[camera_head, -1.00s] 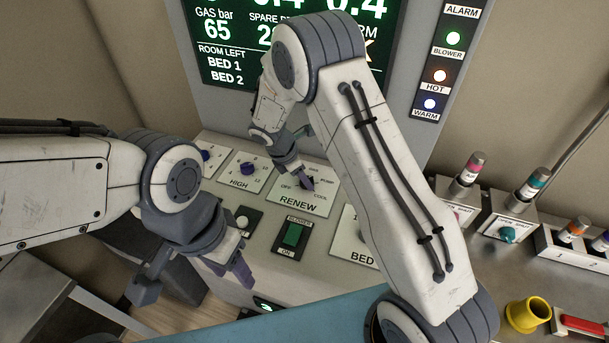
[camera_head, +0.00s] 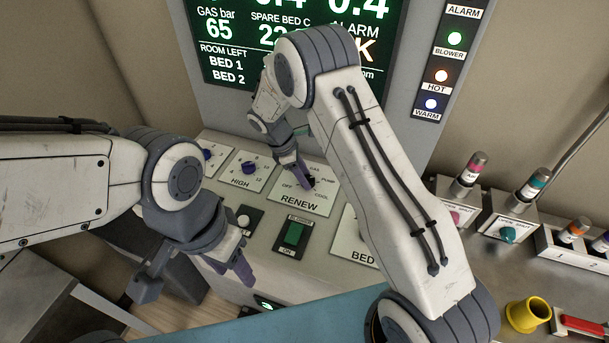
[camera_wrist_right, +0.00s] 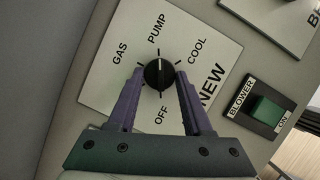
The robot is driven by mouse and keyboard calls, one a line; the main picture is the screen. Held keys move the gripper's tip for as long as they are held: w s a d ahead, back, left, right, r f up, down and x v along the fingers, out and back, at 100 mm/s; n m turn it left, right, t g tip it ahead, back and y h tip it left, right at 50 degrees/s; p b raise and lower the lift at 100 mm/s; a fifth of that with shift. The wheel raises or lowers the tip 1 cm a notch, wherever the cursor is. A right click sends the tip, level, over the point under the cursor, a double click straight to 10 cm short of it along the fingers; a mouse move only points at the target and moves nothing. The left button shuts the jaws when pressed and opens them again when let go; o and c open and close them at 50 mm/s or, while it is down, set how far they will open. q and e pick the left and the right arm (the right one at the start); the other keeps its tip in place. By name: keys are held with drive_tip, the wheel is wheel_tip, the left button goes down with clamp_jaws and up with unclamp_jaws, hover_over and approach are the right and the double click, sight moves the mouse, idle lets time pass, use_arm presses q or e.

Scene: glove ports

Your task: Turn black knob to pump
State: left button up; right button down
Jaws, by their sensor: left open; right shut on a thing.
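The black knob (camera_wrist_right: 158,74) sits on the white RENEW plate (camera_wrist_right: 109,87), marked GAS, PUMP, COOL and OFF. In the right wrist view its white pointer line faces up, roughly at the PUMP tick. My right gripper (camera_wrist_right: 160,80) is shut on the knob, with one purple finger on each side. In the head view the knob (camera_head: 310,183) is partly hidden by the right gripper (camera_head: 304,180). My left gripper (camera_head: 198,279) is open and empty, away from the knob, over the panel's lower left side.
The green BLOWER switch (camera_head: 293,233) is below the RENEW plate. The HIGH knob (camera_head: 248,168) is to the left. The BED plate (camera_head: 350,240) is partly behind my right arm. A yellow cup (camera_head: 528,313) and a red-handled item (camera_head: 583,325) are at the lower right.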

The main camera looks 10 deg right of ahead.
drive_tip(key=shift+c, duration=1.6)
unclamp_jaws()
drive_tip(key=shift+r, duration=0.1)
drive_tip(key=shift+w+a+r, duration=0.15)
drive_tip(key=shift+a+r, duration=0.05)
drive_tip(key=shift+r, duration=0.2)
drive_tip(key=b+v, duration=0.2)
drive_tip(key=v, duration=0.7)
drive_tip(key=shift+r+b, duration=0.25)
drive_tip(key=shift+b, duration=0.1)
